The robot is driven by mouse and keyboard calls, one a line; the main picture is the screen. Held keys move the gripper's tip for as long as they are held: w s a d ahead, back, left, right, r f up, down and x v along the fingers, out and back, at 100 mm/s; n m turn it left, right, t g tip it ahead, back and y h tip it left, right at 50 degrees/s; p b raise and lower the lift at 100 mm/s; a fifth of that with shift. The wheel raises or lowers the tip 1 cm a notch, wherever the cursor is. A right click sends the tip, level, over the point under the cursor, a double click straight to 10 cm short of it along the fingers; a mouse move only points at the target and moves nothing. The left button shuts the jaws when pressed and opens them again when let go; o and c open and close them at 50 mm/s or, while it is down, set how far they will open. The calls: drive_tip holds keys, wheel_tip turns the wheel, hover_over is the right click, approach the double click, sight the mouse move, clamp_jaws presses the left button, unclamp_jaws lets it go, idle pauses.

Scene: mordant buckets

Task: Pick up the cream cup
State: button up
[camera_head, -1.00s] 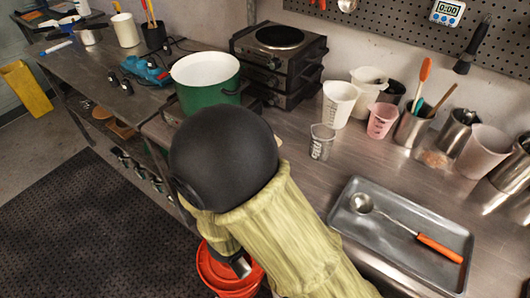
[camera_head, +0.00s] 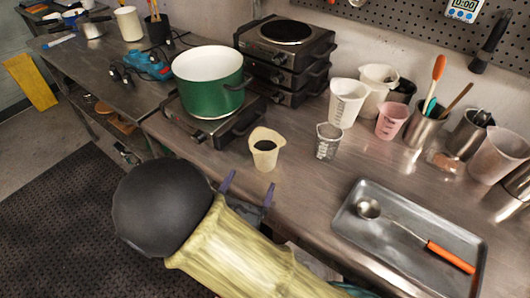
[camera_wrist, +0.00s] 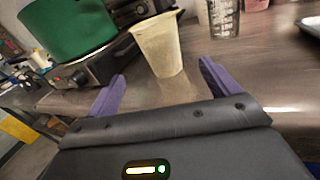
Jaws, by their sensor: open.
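The cream cup (camera_head: 264,155) stands upright on the steel bench, with dark contents showing at its mouth. In the wrist view the cream cup (camera_wrist: 158,48) is ahead of and between the fingers, apart from them. My gripper (camera_head: 248,188) is at the bench's front edge, just short of the cup. In the wrist view my gripper (camera_wrist: 160,85) is open and empty, its two purple fingers spread wide.
A green pot (camera_head: 208,88) sits on a hot plate left of the cup. A clear beaker (camera_head: 328,141) stands close on the right. White jugs (camera_head: 346,101) and a pink cup (camera_head: 391,121) are behind. A metal tray (camera_head: 425,225) with a ladle lies at the right.

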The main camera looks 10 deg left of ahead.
sight(261, 161)
drive_tip(key=w, duration=0.6)
drive_tip(key=w+p, duration=0.1)
drive_tip(key=w, duration=0.1)
drive_tip(key=shift+w+d, duration=0.3)
drive_tip(key=shift+w, duration=0.1)
drive_tip(key=shift+d, duration=0.1)
drive_tip(key=shift+w+d, duration=0.15)
drive_tip(key=shift+w, duration=0.35)
drive_tip(key=w+p, duration=0.1)
drive_tip(key=w, duration=0.3)
drive_tip(key=shift+f, duration=0.2)
drive_tip(key=shift+s, duration=0.1)
drive_tip(key=c, duration=1.2)
drive_tip(key=shift+c, duration=0.2)
